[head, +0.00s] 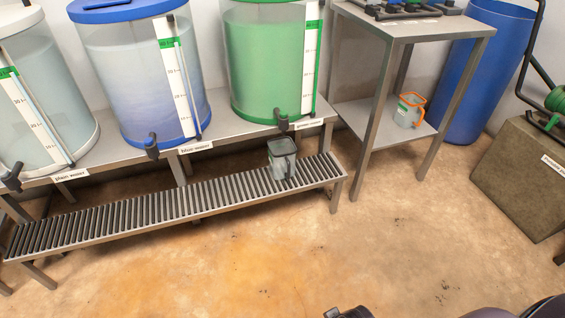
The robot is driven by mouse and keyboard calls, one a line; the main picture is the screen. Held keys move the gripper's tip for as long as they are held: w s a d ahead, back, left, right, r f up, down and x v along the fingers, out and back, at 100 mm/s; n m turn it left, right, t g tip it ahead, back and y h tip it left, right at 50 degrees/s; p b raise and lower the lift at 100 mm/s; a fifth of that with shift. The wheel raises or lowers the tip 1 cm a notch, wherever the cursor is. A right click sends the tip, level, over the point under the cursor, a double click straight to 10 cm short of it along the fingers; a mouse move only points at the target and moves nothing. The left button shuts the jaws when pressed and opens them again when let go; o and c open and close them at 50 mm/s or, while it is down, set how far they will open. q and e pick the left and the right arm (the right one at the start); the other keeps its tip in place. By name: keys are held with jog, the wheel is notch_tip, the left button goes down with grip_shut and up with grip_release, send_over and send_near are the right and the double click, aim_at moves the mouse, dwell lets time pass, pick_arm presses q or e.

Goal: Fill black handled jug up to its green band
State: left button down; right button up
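A small, clear grey jug with a dark rim and dark handle (282,158) stands upright on the slatted rack, near its right end. It is just below and in front of the black tap (283,123) of the green tank (265,65). I cannot make out a green band or any liquid level in it. A second jug, with an orange handle and rim (408,110), stands on the lower shelf of the steel table. A dark tip, apparently of my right gripper (348,312), shows at the bottom edge, far from both jugs; its opening is cut off. My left gripper is out of view.
A blue-lidded tank (140,75) and a plain-water tank (40,95) stand left of the green one, each with a front tap. The slatted rack (160,208) runs below them. A blue barrel (480,75) and stone block (525,180) stand right. The front floor is clear.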

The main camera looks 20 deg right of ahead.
grip_shut()
dwell(1.1)
